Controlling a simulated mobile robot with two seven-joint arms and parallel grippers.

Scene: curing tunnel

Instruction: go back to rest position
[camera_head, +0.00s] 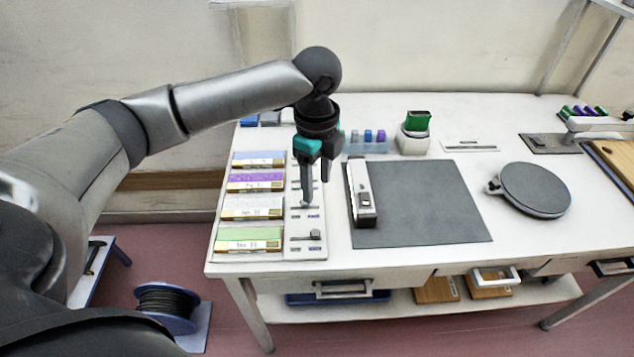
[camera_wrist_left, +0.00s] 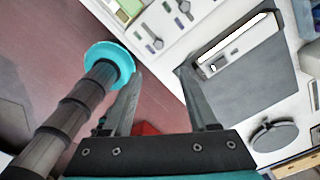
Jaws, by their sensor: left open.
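My left arm reaches in from the left in the head view and bends down at the wrist over the left part of the white table (camera_head: 460,120). My left gripper (camera_head: 316,194) points down above the narrow panel with small switches (camera_head: 306,240), to the right of the coloured sample boxes. In the left wrist view the gripper (camera_wrist_left: 160,72) shows two fingers spread apart with nothing between them. My right gripper is in neither view.
A white handheld device (camera_head: 360,190) lies on the dark grey mat (camera_head: 430,205), close right of the gripper. A round grey plate (camera_head: 536,188) is further right. A green-topped container (camera_head: 415,132) stands behind the mat. A cable spool (camera_head: 166,305) sits low at left.

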